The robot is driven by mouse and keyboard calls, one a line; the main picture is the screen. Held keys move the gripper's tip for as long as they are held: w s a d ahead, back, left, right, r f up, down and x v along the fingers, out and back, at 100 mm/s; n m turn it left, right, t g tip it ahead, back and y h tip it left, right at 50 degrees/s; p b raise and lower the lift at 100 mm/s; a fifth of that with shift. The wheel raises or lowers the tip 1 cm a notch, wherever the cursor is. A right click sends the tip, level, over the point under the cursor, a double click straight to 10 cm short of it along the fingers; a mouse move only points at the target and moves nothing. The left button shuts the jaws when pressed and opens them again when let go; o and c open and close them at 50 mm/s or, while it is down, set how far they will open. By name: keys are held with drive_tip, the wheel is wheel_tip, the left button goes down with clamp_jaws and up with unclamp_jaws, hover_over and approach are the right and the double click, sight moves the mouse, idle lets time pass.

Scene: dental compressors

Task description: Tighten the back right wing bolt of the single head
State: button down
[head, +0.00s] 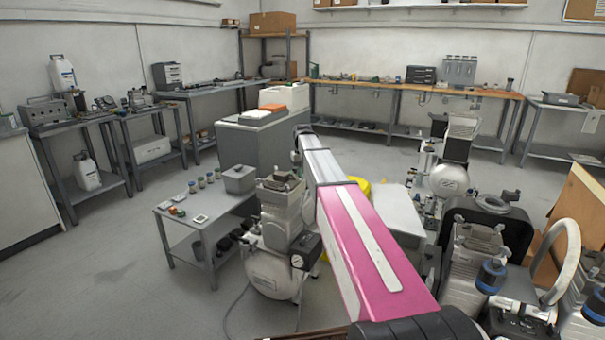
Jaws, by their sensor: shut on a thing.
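A compressor (270,272) with a pale round tank and one upright grey pump head (280,195) stands left of my arm; it looks like the single head. A dark pressure switch box with a gauge (297,261) is on its right side. My pink and white arm reaches over the floor from the lower right and hides part of its right side. The wing bolts are too small or hidden to make out. My gripper is not visible; the arm's far end shows only a grey joint, and whatever lies below or behind it is hidden.
A low grey table (163,219) with jars and a grey bin (239,180) stands close left of the compressor. More compressors stand at right, one with a white tank (449,181). A grey cabinet (243,146) is behind. The floor at left is clear.

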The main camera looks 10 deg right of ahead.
drive_tip(key=m, duration=0.4)
drive_tip(key=shift+m, duration=0.4)
drive_tip(key=m, duration=0.4)
drive_tip(key=shift+m, duration=0.3)
drive_tip(key=m, duration=0.4)
drive_tip(key=shift+m, duration=2.1)
drive_tip(key=c, duration=1.2)
unclamp_jaws()
